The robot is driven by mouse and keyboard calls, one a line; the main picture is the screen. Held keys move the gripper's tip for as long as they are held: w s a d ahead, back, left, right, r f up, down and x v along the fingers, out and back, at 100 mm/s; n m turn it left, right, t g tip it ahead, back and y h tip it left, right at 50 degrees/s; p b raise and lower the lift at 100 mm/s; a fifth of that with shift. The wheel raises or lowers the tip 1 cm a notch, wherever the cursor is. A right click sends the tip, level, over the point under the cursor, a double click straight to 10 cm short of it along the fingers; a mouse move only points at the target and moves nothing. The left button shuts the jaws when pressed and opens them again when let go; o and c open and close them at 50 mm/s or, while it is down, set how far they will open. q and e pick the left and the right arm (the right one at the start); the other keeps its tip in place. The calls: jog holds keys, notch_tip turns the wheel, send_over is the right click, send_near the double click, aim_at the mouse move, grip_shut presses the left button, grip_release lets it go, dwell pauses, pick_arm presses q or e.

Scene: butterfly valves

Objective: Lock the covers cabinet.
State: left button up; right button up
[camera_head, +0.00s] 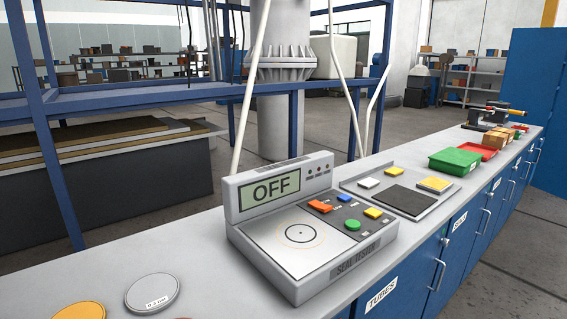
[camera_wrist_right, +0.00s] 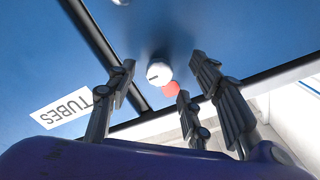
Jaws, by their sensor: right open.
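In the right wrist view, a round white knob with a dark slot (camera_wrist_right: 159,73) sits on a blue cabinet front (camera_wrist_right: 210,30). A red round spot (camera_wrist_right: 171,89) shows beside it. My right gripper (camera_wrist_right: 158,78) is open, with its fingers spread around the knob in the picture; I cannot tell whether any finger touches it. A TUBES label (camera_wrist_right: 72,107) is on the neighbouring door, across a dark gap. No covers label is readable. In the head view, blue cabinets (camera_head: 462,235) run under the bench, one with a TUBES label (camera_head: 381,294). My left gripper is not in view.
The grey bench (camera_head: 215,255) carries a seal tester (camera_head: 310,225) reading OFF, a panel with coloured pads (camera_head: 400,190), a green tray (camera_head: 455,161) and a red tray (camera_head: 478,149). Door handles (camera_head: 437,274) stick out from the cabinets. The floor at right is clear.

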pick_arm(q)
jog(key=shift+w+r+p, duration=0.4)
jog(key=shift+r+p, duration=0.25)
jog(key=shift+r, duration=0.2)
pick_arm(e)
jog(key=v, duration=0.6)
jog(key=shift+s+d, duration=0.2)
jog(key=s+a+f+n+g+h+p, duration=0.3)
jog(key=s+f+n+h+p, duration=0.15)
jog(key=s+f, duration=0.3)
pick_arm(q)
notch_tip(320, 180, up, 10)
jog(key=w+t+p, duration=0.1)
jog(key=p, duration=0.5)
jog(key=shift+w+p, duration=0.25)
jog(key=shift+p, duration=0.15)
pick_arm(e)
jog(key=s+d+m+g+h, duration=0.1)
jog(key=s+m+h, duration=0.1)
jog(key=s, duration=0.9)
jog(key=s+d+r+m+g+h, duration=0.1)
jog(key=s+h, duration=0.3)
jog(key=s, duration=0.8)
jog(key=shift+s+d+r+m+g, duration=0.35)
jog(key=shift+d+m, duration=0.1)
jog(key=shift+m, duration=0.1)
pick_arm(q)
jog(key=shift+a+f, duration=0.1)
